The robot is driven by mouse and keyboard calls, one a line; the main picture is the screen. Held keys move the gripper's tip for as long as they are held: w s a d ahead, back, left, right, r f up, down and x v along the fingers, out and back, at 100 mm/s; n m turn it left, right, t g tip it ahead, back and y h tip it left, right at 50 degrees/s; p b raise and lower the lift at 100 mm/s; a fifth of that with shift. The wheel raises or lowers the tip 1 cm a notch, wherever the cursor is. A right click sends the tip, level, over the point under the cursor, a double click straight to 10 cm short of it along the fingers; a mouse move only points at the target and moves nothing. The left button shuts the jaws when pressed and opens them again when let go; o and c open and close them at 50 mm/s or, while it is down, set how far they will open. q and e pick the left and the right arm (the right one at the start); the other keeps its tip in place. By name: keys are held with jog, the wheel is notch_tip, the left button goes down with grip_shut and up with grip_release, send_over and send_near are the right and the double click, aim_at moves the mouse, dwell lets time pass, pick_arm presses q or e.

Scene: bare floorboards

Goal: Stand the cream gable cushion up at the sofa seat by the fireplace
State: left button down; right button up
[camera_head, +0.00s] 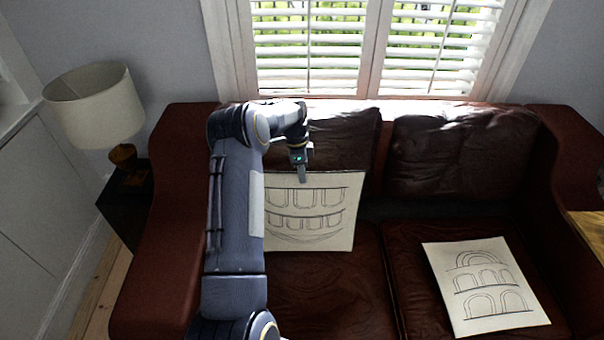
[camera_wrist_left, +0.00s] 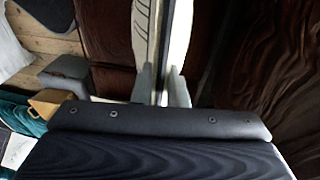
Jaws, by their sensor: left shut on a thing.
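A cream cushion (camera_head: 310,212) with dark line-drawn arches stands nearly upright on the left sofa seat, in front of the left back cushion. Its drawing appears upside down, and my arm hides its left part. My left gripper (camera_head: 302,176) is shut on its top edge. In the left wrist view the cushion (camera_wrist_left: 145,45) runs as a thin pale strip between the fingers (camera_wrist_left: 165,92). A second cream cushion (camera_head: 484,286) with arches lies flat on the right sofa seat. I cannot tell from the drawings which one is the gable cushion. My right gripper is out of view.
The dark red leather sofa (camera_head: 170,220) has high arms on both sides. A lamp (camera_head: 97,105) stands on a dark side table at the left. A shuttered window (camera_head: 370,50) is behind. A wooden surface (camera_head: 590,228) shows at the right edge. No fireplace is recognisable.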

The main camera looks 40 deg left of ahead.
pick_arm(q)
jog(key=f, duration=0.1)
jog(key=w+f+b, duration=0.1)
jog(key=a+f, duration=0.1)
jog(key=shift+w+a+f+b, duration=0.1)
jog(key=shift+w+b, duration=0.15)
jog(key=shift+b, duration=0.05)
jog(key=shift+w+a+f+b, duration=0.15)
jog(key=shift+f+b, duration=0.15)
jog(key=shift+f, duration=0.1)
jog(key=shift+w+a+f+b, duration=0.1)
jog(key=shift+f+b, duration=0.2)
jog(key=shift+f, duration=0.1)
jog(key=c, duration=1.4)
grip_release()
jog(key=shift+o, duration=0.2)
